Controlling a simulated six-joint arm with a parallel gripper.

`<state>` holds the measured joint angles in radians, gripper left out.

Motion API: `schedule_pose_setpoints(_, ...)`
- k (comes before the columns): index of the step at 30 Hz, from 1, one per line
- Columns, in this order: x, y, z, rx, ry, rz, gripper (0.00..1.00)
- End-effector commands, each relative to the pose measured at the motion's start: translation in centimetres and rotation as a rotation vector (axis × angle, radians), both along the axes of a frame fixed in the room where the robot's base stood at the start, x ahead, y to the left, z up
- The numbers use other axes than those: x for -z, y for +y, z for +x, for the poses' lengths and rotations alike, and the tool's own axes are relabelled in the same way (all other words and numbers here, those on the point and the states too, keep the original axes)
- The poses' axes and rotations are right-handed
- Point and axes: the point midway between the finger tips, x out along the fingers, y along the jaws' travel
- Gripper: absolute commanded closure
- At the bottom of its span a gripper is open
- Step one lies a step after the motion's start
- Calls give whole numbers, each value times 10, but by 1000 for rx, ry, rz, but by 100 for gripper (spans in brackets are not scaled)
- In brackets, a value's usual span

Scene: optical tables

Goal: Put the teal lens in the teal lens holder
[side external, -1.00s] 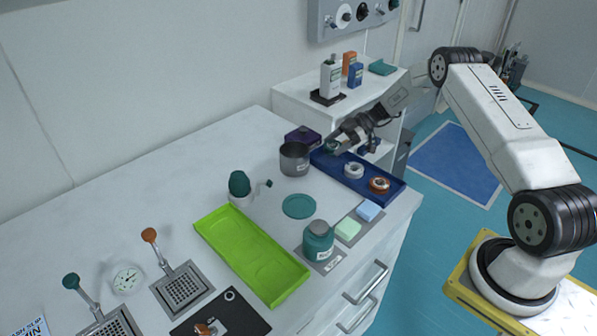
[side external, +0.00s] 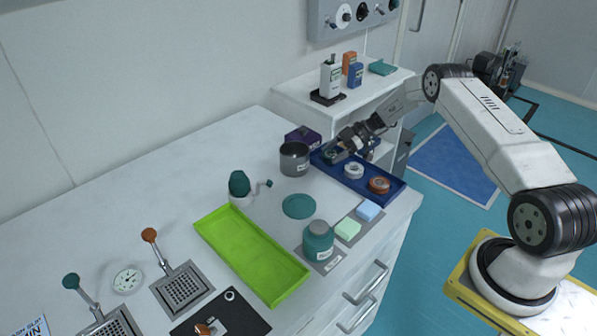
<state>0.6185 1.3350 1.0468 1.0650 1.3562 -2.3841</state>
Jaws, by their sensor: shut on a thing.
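My gripper (side external: 341,147) is at the far left end of the blue tray (side external: 326,165), pointing down and to the left. It is shut on the small teal lens (side external: 336,155), which is partly hidden by the fingers. I cannot tell whether the lens still touches the tray. A stand with a round teal head (side external: 71,281) on a perforated metal base is at the lower left of the table; it looks like the teal lens holder, but its detail is too small to be sure.
A white ring (side external: 354,170) and an orange ring (side external: 379,185) sit in the tray. A grey metal cup (side external: 294,160) stands just left of it. A green tray (side external: 250,254), teal jar (side external: 318,240) and orange-headed stand (side external: 150,235) occupy the table further left and forward.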

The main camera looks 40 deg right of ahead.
Motion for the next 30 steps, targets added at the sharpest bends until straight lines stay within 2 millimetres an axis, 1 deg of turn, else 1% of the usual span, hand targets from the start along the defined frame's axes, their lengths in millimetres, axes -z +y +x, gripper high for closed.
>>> schedule_pose_setpoints(6,4,0,0,0,0,0,82)
schedule_pose_setpoints(7,4,0,0,0,0,0,12)
schedule_pose_setpoints(8,4,0,0,0,0,0,2)
schedule_pose_setpoints(9,4,0,0,0,0,0,0)
schedule_pose_setpoints(16,4,0,0,0,0,0,0)
schedule_pose_setpoints(20,1,-4,-1,1,-1,1,0)
schedule_pose_setpoints(26,-7,-19,-7,3,-2,0,0)
schedule_pose_setpoints(30,-17,-34,-12,3,-3,-1,0)
